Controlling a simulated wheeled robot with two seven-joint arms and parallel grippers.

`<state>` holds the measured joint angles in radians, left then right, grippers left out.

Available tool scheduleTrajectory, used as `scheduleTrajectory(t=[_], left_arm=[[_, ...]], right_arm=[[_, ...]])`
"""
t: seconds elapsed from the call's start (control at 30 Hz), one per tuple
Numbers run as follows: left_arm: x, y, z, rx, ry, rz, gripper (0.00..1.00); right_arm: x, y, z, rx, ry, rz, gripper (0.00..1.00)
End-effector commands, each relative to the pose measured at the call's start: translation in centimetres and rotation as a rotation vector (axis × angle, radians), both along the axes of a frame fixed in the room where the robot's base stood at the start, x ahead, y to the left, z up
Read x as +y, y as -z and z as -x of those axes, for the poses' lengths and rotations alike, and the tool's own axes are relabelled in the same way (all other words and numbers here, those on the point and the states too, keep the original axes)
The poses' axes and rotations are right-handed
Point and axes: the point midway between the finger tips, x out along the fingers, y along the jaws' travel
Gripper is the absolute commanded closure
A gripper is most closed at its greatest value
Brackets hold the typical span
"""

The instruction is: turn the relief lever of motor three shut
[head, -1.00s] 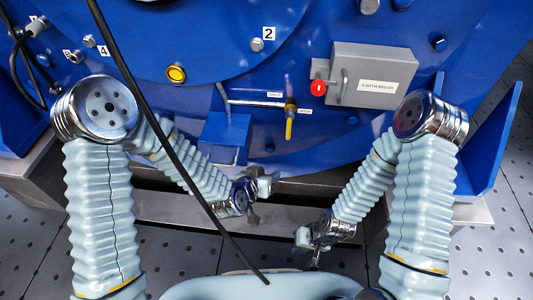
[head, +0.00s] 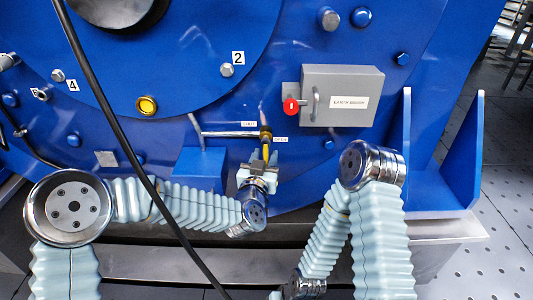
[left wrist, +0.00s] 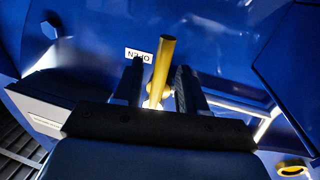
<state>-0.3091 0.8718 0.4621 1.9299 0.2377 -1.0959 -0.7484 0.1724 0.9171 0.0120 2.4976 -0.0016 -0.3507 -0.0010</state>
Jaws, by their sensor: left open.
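The relief lever (head: 266,152) is a yellow handle pointing down from a brass valve (head: 265,135) on the blue motor housing. In the left wrist view the yellow lever (left wrist: 161,72) stands between my two dark fingers, with a gap showing beside it. A label reading OPEN (left wrist: 138,55) appears upside down beside it. My left gripper (head: 260,167) is open, just below the valve and around the lever's lower end. Whether a finger touches the lever I cannot tell. My right gripper (head: 277,295) is mostly cut off at the bottom edge.
A grey box (head: 342,95) with a red knob (head: 291,106) sits right of the valve. A thin pipe (head: 228,134) runs left from the valve above a blue block (head: 199,168). A black cable (head: 120,135) hangs across the view.

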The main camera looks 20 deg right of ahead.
Motion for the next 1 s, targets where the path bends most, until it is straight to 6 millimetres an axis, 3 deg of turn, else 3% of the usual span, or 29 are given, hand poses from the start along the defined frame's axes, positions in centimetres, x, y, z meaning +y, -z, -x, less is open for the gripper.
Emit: scheduleTrajectory(t=[0.2,0.53,0.8,1.0], left_arm=[[-1.2,0.0,-2.2,0.0,0.0,0.001,0.59],[-1.3,0.0,-2.5,0.0,0.001,-0.001,0.59],[-1.3,0.0,-2.5,0.001,0.001,0.0,1.0],[-1.3,0.0,-2.5,0.001,0.001,0.0,1.0]], right_arm=[[0.0,0.1,0.0,0.0,0.0,0.0,1.0],[0.0,0.1,0.0,0.0,0.0,0.0,1.0],[0.0,0.1,0.0,0.0,0.0,0.0,1.0],[0.0,0.1,0.0,0.0,0.0,0.0,1.0]])
